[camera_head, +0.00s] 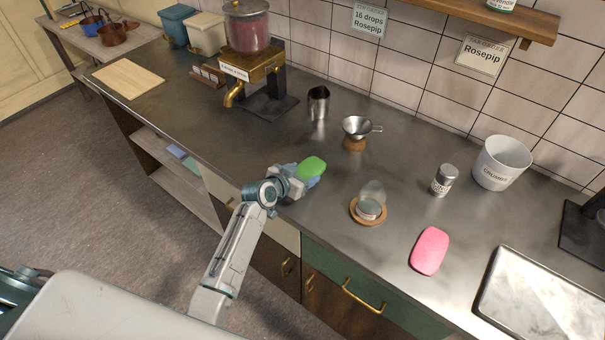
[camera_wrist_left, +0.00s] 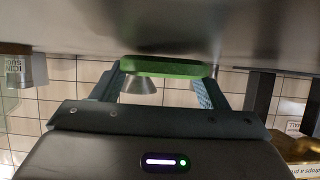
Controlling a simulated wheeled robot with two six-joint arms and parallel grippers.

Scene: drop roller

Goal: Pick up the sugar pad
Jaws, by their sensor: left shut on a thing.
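A green pad (camera_head: 312,167) is held in my left gripper (camera_head: 307,174), near the front edge of the dark counter (camera_head: 230,143). In the left wrist view the green pad (camera_wrist_left: 165,68) spans between the two fingers, which are shut on it. Whether it touches the counter or hangs just above it, I cannot tell. A pink pad (camera_head: 430,251) lies on the counter further right, apart from the gripper. No marking shows on either pad to tell which is the sugar pad. My right gripper is not in view.
A glass on a round wooden coaster (camera_head: 357,216) stands right of the gripper. Behind are a metal funnel (camera_head: 357,127), a steel cup (camera_head: 318,104) and a dispenser (camera_head: 248,62). A labelled shaker (camera_head: 444,180), white bucket (camera_head: 502,162) and marble slab (camera_head: 540,300) stand right.

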